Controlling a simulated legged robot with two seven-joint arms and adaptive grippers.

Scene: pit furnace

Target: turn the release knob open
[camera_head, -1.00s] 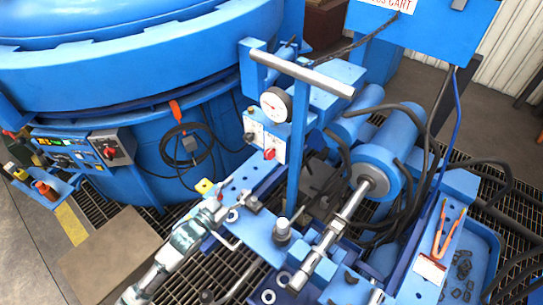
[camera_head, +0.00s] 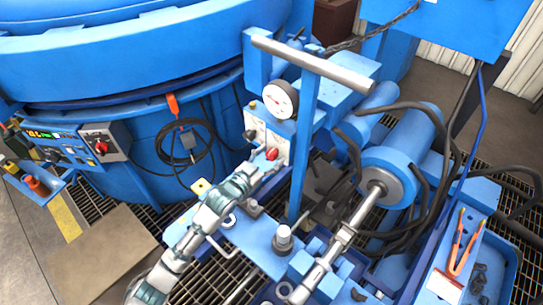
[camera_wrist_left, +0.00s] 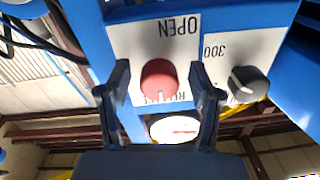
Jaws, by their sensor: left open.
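The red release knob (camera_head: 271,154) sits on a white panel (camera_head: 262,134) below a round pressure gauge (camera_head: 281,99). In the left wrist view the red knob (camera_wrist_left: 158,82) appears upside down, with the word OPEN beside it and a partly hidden label near the gauge. My left gripper (camera_head: 264,165) is at the panel, coming from the lower left. In the wrist view my left gripper (camera_wrist_left: 158,90) is open, one finger on each side of the red knob, with gaps visible between. My right gripper is not in view.
A black knob (camera_wrist_left: 248,84) on a second white plate is close beside the right finger in the wrist view. A blue post (camera_head: 304,150) with a grey crossbar (camera_head: 312,62) stands right of the panel. A cable coil (camera_head: 186,145) hangs on the furnace (camera_head: 120,70).

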